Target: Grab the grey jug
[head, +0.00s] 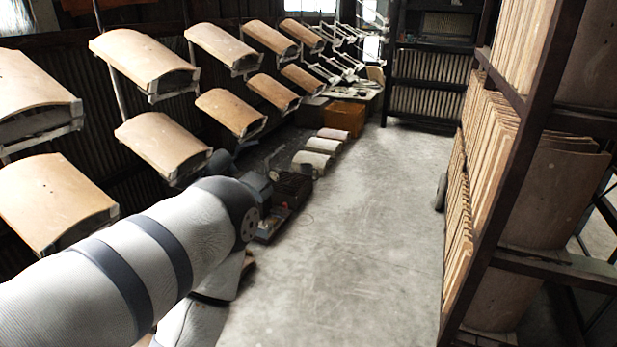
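I cannot make out a grey jug in the head view. My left arm (130,265) comes in from the left and bends at a dark grey joint near the middle left. Its lower part runs down and out of the bottom edge, and the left gripper does not show. My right arm and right gripper are not in view. The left arm hides part of the floor and the lower left of the scene.
Curved tan tiles (143,57) hang on hanger racks along the left wall. Dark equipment (292,188), pale curved pieces (311,161) and an orange crate (343,117) stand below them. Tile-filled shelves (483,180) line the right. The concrete floor (370,220) between is clear.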

